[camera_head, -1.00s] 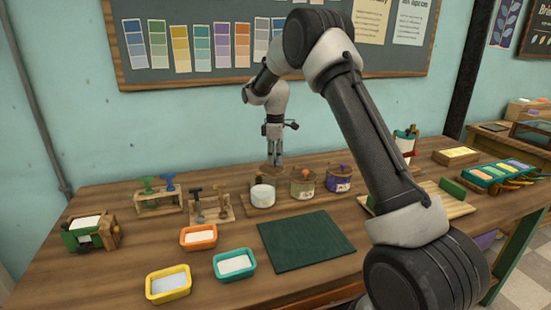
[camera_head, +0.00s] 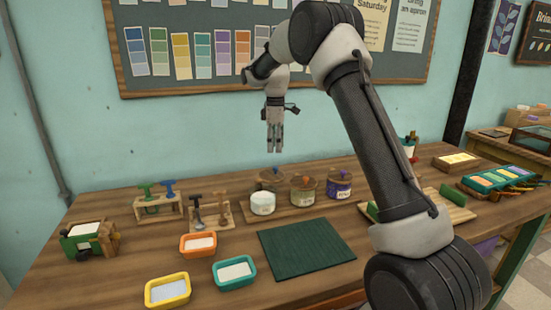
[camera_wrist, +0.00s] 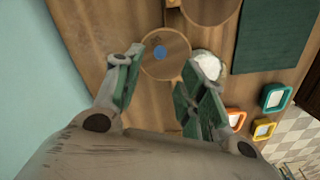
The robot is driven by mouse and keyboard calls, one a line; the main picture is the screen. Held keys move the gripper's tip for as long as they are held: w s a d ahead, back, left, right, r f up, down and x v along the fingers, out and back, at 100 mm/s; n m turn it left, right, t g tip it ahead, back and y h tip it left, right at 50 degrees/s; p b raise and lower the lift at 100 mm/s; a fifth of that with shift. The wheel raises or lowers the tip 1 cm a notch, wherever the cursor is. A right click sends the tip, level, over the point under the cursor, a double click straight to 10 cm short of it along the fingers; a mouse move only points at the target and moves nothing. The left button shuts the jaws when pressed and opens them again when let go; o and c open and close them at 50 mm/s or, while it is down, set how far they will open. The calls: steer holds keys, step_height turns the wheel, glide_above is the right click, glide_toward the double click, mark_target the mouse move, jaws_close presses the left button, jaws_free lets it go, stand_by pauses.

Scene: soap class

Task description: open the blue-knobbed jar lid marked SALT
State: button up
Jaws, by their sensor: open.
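My gripper (camera_head: 275,150) is open and empty, pointing down above the lid. In the wrist view the lid appears between my fingers but farther down, not touching them.
Two lidded jars, one with an orange knob (camera_head: 303,190) and one purple (camera_head: 339,185), stand to the right. A stamp rack (camera_head: 209,215) is at the left. A dark green mat (camera_head: 305,250) and several coloured trays lie in front. The air around my gripper is clear.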

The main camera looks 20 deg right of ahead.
step_height(320, 180, up, 4)
steer(key=shift+f, duration=0.1)
stand_by(0.4)
steer(key=s+f+m, duration=0.4)
steer(key=s+m, duration=0.2)
steer(key=s+d+r+m+t, duration=0.1)
steer(key=s+d+r+m, duration=0.1)
steer(key=s, duration=1.1)
steer(key=s+d+r+m+t, duration=0.2)
steer(key=s+r, duration=0.3)
steer(key=s, duration=0.8)
steer(key=s+d+r+m+t, duration=0.1)
steer(key=s+d+r+m, duration=0.2)
steer(key=s, duration=1)
steer(key=shift+d+r, duration=0.15)
steer(key=shift+d, duration=0.05)
